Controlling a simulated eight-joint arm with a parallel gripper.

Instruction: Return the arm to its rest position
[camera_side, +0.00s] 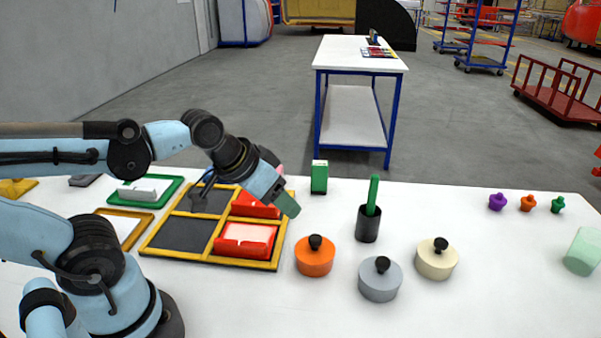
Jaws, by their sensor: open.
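My gripper (283,187) is at the end of my blue and black arm, which reaches in from the left. It hangs above the right side of a yellow-framed tray (161,229) with dark compartments. Its fingers, one greenish and one pinkish, stand apart, and I see nothing held between them. The tray has red blocks in its right compartments: one at the front right (245,240) and one at the back right (254,206), the latter partly hidden by the gripper. The left compartments show bare dark floor.
Orange (314,262), grey (379,284) and cream (436,263) lidded pots stand right of the tray. A black cup (368,229) holds a green stick. A green block (319,177) stands behind. Small purple, orange and green knobs sit far right, near a pale green block (583,251).

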